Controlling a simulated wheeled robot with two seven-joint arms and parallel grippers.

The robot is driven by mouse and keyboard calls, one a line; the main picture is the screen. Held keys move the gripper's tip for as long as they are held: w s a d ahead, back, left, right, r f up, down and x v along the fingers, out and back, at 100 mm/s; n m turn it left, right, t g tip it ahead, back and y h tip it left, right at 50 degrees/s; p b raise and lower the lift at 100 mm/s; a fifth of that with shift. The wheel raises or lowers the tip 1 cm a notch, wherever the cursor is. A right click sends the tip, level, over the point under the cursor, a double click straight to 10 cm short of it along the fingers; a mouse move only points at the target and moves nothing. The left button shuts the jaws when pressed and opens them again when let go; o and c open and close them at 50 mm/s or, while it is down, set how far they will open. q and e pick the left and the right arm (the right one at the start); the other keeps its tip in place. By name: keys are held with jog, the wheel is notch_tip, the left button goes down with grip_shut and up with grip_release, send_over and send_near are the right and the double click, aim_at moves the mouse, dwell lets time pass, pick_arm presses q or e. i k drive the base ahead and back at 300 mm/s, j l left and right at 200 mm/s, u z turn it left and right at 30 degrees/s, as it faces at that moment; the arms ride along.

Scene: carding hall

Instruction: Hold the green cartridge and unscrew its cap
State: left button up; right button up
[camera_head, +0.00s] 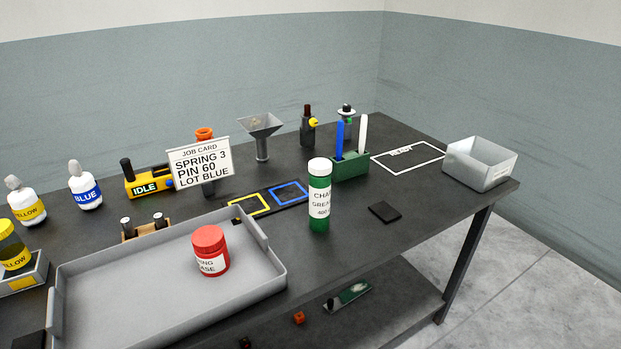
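The green cartridge (319,210) stands upright on the dark table, right of the grey tray. A white label with dark print wraps its middle. Its white cap (320,167) sits on top. Neither of my grippers shows in the head view, and nothing touches the cartridge.
The grey tray (90,279) holds a red jar (209,251). A job card (201,165), a green holder (350,167) with a blue and a white stick, and a funnel (261,128) stand behind. A dark pad (384,212) lies to the right, near a grey bin (481,163).

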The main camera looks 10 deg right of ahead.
aim_at(320, 186)
jog(key=i+l+u, duration=0.25)
jog(key=l, duration=0.35)
jog(key=l+u, duration=0.25)
jog(key=l, duration=0.35)
